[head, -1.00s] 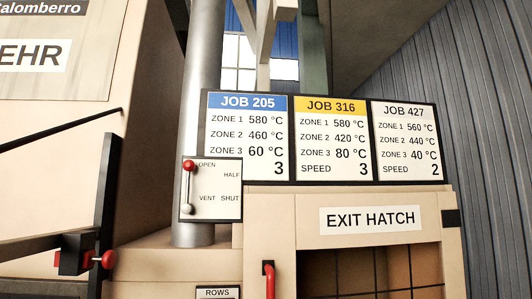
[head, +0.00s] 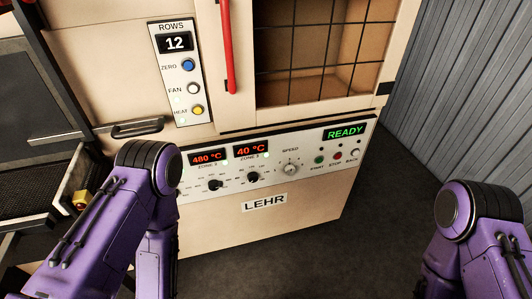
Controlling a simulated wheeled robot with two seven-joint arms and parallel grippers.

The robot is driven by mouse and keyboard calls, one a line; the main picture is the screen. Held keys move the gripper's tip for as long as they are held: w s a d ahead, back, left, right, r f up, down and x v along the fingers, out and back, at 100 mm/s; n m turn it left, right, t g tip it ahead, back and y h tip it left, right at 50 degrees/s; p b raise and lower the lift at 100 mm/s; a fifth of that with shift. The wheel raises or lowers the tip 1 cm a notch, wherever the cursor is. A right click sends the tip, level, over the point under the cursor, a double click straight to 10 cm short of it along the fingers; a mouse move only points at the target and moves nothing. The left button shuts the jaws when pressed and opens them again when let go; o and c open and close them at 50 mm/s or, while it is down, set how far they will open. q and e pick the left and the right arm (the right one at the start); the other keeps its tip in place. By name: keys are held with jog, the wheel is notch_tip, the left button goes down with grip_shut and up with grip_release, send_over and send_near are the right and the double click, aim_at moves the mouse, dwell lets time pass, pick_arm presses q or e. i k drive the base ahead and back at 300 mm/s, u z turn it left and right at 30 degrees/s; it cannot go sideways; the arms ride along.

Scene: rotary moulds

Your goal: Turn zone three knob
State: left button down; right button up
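The zone three knob (head: 253,177) is a small black dial on the sloped white control panel (head: 330,150), below a red-lit display (head: 252,150) reading 40 °C. To its left is another black knob (head: 214,185) below a display (head: 207,158) reading 480 °C. The zone labels are small and hard to read. My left arm covers the panel's left end. Both my purple arms are in view at the left and right, but neither gripper shows. Nothing of mine touches the zone three knob.
A silver speed knob (head: 290,169), START, STOP and BACK buttons and a green READY display (head: 345,132) are to the right. Above are a ROWS panel (head: 177,75) reading 12, a red handle (head: 228,50) and a gridded hatch opening (head: 325,45). The floor at right is clear.

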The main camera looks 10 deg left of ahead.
aim_at(253, 177)
jog(key=u, duration=0.05)
jog(key=k, duration=0.35)
jog(key=u, duration=0.7)
jog(key=i, duration=0.65)
jog(key=z, duration=1.55)
